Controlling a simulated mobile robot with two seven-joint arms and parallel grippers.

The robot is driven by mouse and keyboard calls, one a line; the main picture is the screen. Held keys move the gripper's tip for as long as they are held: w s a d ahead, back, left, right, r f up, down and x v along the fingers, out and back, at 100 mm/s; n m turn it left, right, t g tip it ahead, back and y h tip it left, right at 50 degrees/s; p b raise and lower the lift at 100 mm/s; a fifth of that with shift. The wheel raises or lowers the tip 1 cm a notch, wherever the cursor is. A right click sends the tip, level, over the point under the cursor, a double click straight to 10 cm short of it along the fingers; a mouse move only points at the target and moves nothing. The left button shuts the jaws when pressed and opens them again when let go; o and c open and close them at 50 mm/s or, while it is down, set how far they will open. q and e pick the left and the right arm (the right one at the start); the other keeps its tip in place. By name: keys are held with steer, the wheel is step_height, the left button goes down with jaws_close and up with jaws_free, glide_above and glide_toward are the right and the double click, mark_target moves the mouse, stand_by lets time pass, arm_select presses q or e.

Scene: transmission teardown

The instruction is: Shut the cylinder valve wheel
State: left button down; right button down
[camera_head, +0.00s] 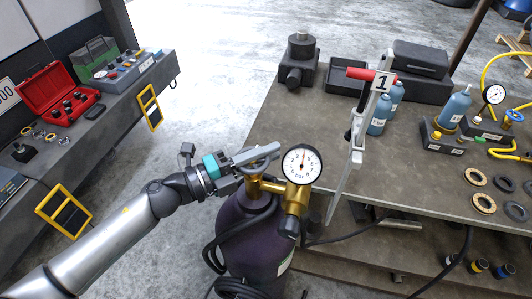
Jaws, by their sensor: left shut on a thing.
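A dark purple gas cylinder (245,238) stands upright on the floor in front of the workbench, with a brass valve on top. The grey valve wheel (258,154) sits at the top of the valve. A round white pressure gauge (302,164) is fixed to the brass regulator (291,198), right of the wheel; its needle points roughly upward. My left gripper (248,160) reaches in from the left and is shut on the valve wheel, its fingers partly hiding the wheel's near side. My right gripper is not in view.
A workbench (268,121) fills the right side, with blue bottles (379,115), a clamp with a red handle (371,75) and loose rings (476,177). A black hose (240,226) loops around the cylinder. A left counter (97,140) holds a red toolbox (48,92).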

arm_select(q)
steer(key=c, duration=0.8)
jaws_free()
steer(key=shift+c, duration=0.2)
steer(key=b+v, duration=0.4)
steer(key=v, duration=1.1)
steer(key=shift+s+a, duration=0.1)
